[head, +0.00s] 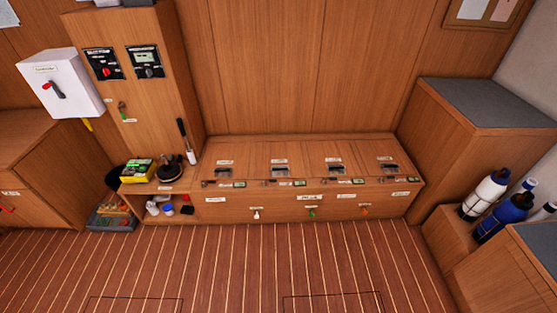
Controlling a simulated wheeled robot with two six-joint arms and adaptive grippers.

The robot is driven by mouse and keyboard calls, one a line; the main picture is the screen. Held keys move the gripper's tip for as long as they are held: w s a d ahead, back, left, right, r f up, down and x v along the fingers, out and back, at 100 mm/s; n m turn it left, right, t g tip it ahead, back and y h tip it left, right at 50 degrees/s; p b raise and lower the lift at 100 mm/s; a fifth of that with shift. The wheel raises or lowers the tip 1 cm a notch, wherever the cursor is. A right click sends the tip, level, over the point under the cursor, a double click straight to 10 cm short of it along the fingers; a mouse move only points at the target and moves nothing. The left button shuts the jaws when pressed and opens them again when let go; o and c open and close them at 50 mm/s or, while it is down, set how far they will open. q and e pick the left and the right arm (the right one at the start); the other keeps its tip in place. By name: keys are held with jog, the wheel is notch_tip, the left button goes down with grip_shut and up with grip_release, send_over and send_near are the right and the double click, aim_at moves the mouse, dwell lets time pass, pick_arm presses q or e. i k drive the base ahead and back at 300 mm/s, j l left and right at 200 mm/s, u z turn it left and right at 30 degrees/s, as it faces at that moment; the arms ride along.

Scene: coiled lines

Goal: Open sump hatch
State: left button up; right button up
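Two dark rectangular outlines are cut into the striped wooden floor at the bottom edge, a left floor panel (135,305) and a right floor panel (335,303). Both lie flush with the floor and are cut off by the frame. A low wooden bench (310,148) against the back wall has several small dark latch fittings (280,171) along its top, each with a label. Its top looks closed. The labels are too small to read, so I cannot tell which panel or lid is the sump hatch. Neither of my grippers shows.
A tall cabinet (160,110) with two control panels stands at the left, beside a white switch box (62,83). A grey bin (110,218) sits on the floor at left. Bottles (485,194) stand at right. The middle floor is clear.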

aim_at(274, 160)
jog(key=i+l+u, duration=0.2)
jog(key=i+l, duration=0.2)
jog(key=i, duration=0.2)
jog(key=i+l+u, duration=0.15)
jog(key=i+l, duration=0.35)
jog(key=i, duration=0.1)
